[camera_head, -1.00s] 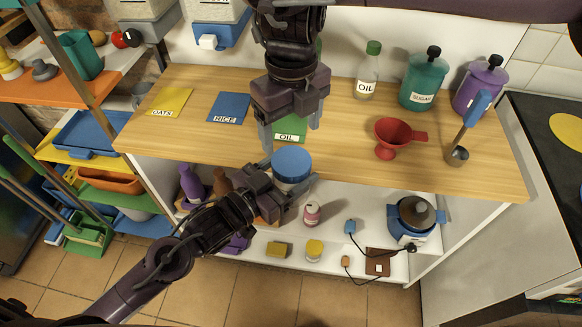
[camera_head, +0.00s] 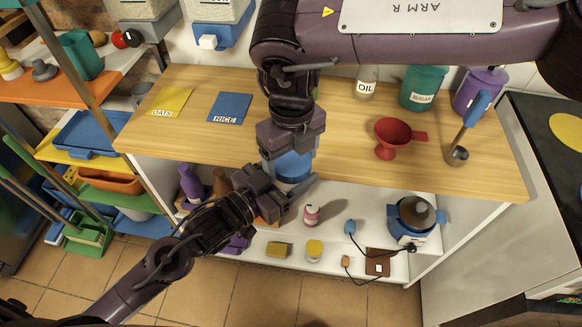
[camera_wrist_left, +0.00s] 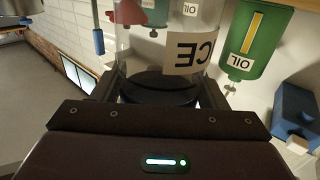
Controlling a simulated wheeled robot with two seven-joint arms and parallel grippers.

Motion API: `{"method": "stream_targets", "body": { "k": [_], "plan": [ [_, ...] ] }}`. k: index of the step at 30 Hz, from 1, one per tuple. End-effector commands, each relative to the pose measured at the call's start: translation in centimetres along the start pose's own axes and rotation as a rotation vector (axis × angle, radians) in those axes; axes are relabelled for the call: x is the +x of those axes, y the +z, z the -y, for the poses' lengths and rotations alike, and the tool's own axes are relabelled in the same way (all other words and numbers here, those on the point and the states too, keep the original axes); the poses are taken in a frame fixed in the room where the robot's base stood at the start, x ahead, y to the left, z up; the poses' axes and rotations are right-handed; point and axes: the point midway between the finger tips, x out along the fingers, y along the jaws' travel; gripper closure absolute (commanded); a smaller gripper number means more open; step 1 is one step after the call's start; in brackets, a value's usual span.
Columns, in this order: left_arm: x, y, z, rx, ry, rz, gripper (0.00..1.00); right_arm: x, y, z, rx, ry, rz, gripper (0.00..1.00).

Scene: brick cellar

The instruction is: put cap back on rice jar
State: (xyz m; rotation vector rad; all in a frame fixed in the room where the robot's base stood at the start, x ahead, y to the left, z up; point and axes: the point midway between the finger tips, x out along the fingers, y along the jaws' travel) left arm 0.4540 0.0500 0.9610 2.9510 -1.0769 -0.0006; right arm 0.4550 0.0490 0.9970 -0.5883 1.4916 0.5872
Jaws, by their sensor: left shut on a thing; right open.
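The rice jar (camera_wrist_left: 165,45) is clear, with a white label partly reading "CE" in the left wrist view. My left gripper (camera_head: 290,185) is shut on the jar and holds it off the table, in front of the worktop edge. The blue cap (camera_head: 293,168) sits at the top of the jar in the head view; whether it is fully seated I cannot tell. My right gripper (camera_head: 290,160) is open, pointing down, with its fingers around the cap. The arm above hides part of the cap.
The worktop (camera_head: 350,150) holds a blue RICE mat (camera_head: 229,107), yellow OATS mat (camera_head: 170,101), red funnel (camera_head: 390,140), measuring scoop (camera_head: 457,155), oil bottle (camera_head: 366,88), SUGAR jar (camera_head: 422,90) and purple jar (camera_head: 477,92). A lower shelf (camera_head: 330,235) holds several items.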

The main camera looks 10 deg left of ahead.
Motion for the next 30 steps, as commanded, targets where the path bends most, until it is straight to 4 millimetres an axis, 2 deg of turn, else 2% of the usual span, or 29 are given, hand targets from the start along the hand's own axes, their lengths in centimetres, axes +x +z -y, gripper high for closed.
{"method": "stream_targets", "body": {
  "k": [3,11,14,21,29,30],
  "plan": [
    [0.00,-0.03,0.00,0.000,0.000,-0.001,0.97,-0.01,0.00,0.00,0.000,0.000,0.000,0.26],
    [0.00,-0.02,0.00,0.000,0.000,-0.001,0.97,-0.04,0.01,0.02,0.000,0.000,0.000,0.60],
    [0.00,-0.01,0.00,0.000,0.000,0.000,0.97,-0.03,0.01,0.00,0.021,0.001,0.000,0.60],
    [0.00,0.00,0.06,0.000,-0.002,0.000,0.97,-0.01,0.02,0.03,0.281,0.002,0.000,0.59],
    [0.00,0.00,0.15,0.000,-0.004,0.000,0.97,-0.06,-0.01,0.04,0.302,0.000,0.000,0.60],
    [0.00,0.00,0.16,0.000,-0.005,0.000,0.97,-0.05,-0.02,0.04,0.302,0.000,0.000,0.32]
  ]
}}
